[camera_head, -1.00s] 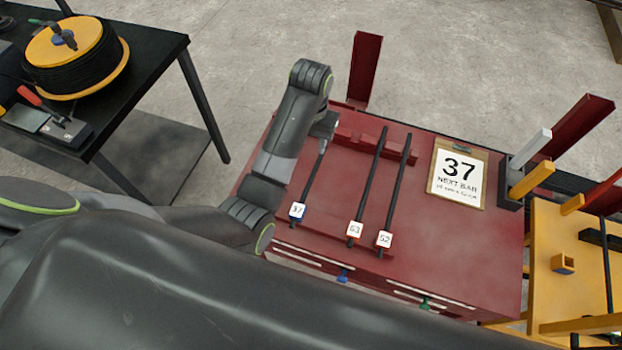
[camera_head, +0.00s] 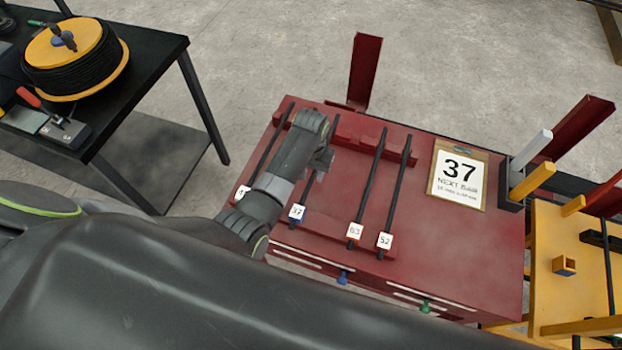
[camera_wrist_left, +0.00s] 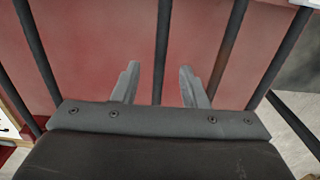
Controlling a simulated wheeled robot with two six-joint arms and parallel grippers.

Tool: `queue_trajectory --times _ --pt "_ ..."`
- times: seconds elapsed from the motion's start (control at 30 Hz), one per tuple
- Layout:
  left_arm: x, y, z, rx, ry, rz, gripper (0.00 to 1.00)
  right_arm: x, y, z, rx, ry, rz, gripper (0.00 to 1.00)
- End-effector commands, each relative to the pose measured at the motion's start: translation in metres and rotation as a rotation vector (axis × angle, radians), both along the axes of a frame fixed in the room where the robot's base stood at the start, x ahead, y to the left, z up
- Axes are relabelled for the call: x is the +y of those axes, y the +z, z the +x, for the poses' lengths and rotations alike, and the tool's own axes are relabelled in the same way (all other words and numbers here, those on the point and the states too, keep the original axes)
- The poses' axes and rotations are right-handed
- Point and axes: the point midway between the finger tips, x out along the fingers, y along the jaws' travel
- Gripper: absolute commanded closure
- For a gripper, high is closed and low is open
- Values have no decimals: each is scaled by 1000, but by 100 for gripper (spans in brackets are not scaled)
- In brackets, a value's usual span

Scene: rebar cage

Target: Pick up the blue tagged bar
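The blue tagged bar (camera_head: 308,188) lies on the red bench at a slant, with a white 37 tag and blue at its near end. My left arm hides part of it. My left gripper (camera_head: 322,160) is over this bar, its fingers small in the head view. In the left wrist view the gripper (camera_wrist_left: 159,86) is open, its two grey fingers apart. A dark bar (camera_wrist_left: 162,50) runs between them in that picture, seemingly the 37 bar; its tag does not show there. Contact cannot be told. My right gripper is not in view.
Another bar (camera_head: 268,147) lies left, partly behind my arm. A sign reading 37 (camera_head: 459,174) is on the red bench (camera_head: 440,260). A black table (camera_head: 150,60) stands left.

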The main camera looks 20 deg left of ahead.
Motion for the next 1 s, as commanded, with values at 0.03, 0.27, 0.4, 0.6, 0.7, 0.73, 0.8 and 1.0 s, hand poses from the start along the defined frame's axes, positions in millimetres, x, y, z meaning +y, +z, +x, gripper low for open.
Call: queue_trajectory --times 0.03,0.27,0.4,0.6,0.7,0.73,0.8,1.0 --pt "0 -5 1 2 0 1 61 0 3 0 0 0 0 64" --pt "0 -30 1 2 0 0 61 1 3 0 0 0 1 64" --pt "0 -35 1 0 0 0 61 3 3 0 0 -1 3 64" --pt "0 -35 1 -1 0 0 61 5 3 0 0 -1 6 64" --pt "0 -35 1 -1 0 0 72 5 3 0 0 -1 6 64" --pt "0 -35 1 -1 0 0 76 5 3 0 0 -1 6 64" --pt "0 -35 1 -1 0 0 86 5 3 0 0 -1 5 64" --pt "0 -35 1 -1 0 0 100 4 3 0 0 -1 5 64"
